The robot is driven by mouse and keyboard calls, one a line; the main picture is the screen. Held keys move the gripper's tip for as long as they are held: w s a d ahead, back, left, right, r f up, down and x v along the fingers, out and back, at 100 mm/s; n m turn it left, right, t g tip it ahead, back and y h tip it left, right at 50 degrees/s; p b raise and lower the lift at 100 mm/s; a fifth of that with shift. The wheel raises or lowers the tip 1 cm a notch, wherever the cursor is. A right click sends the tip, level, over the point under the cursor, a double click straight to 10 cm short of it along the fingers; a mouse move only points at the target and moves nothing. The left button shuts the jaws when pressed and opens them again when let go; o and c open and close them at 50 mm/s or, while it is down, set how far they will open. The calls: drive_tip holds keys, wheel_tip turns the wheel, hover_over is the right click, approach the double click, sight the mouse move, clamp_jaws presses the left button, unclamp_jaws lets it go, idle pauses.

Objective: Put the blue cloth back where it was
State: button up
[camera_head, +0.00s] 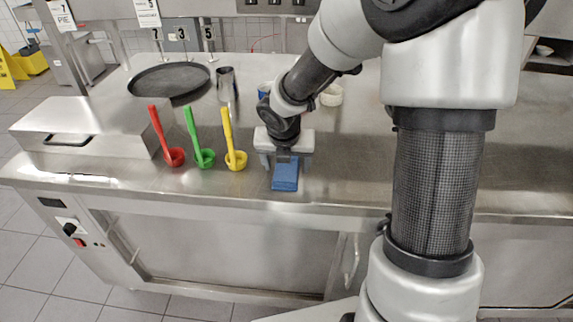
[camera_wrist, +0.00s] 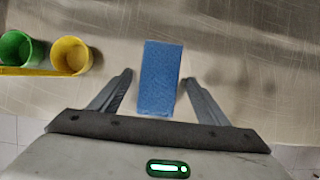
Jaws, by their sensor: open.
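The blue cloth (camera_head: 286,177) lies flat on the steel counter near its front edge, to the right of the yellow ladle. In the wrist view the blue cloth (camera_wrist: 160,78) is a textured rectangle, with its near end between the two fingers. My gripper (camera_head: 282,160) is above the cloth's far part in the head view and hides some of it. In the wrist view my gripper (camera_wrist: 159,76) is open, with a gap between each finger and the cloth.
A red ladle (camera_head: 174,157), a green ladle (camera_head: 205,158) and a yellow ladle (camera_head: 236,160) stand left of my gripper. Counter right of the cloth is clear.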

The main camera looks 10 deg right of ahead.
drive_tip(key=p+v, duration=0.5)
drive_tip(key=v, duration=0.7)
